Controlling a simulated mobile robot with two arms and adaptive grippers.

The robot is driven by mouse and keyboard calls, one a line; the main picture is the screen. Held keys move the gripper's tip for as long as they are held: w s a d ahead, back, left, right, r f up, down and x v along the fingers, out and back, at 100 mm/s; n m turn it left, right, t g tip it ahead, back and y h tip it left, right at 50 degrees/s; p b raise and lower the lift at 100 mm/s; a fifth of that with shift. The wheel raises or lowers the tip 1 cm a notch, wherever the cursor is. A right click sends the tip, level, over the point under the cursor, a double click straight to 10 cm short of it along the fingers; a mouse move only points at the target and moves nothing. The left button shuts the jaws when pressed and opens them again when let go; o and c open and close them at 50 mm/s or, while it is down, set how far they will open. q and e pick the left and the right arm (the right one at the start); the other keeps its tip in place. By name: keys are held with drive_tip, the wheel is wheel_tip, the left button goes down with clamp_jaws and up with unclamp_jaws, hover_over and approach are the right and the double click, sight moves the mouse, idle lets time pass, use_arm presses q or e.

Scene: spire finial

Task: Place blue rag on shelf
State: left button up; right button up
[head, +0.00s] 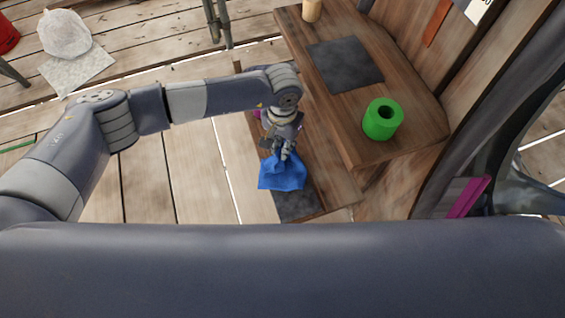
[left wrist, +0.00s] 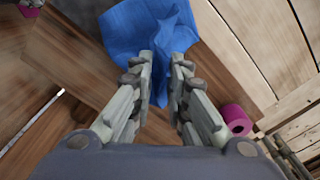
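The blue rag (head: 282,174) is bunched to a peak at the fingers of my left gripper (head: 284,153) and spreads out below them. In the left wrist view the rag (left wrist: 150,30) lies between and beyond the two fingers (left wrist: 161,62), which are close together with folds of cloth between them. The gripper is shut on the rag. The rag shows over the lower wooden shelf (head: 328,188), partly above its dark mat (head: 298,206); whether it touches the shelf, I cannot tell. My right gripper is not in view.
A higher wooden surface (head: 345,115) adjoins on the right, with a dark mat (head: 345,64), a green roll (head: 382,119) and a pale cylinder (head: 312,10). A magenta roll (left wrist: 235,119) lies near the gripper.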

use_arm(q)
drive_tip(key=o, duration=0.6)
wheel_tip(320, 180, up, 12)
idle(0.6)
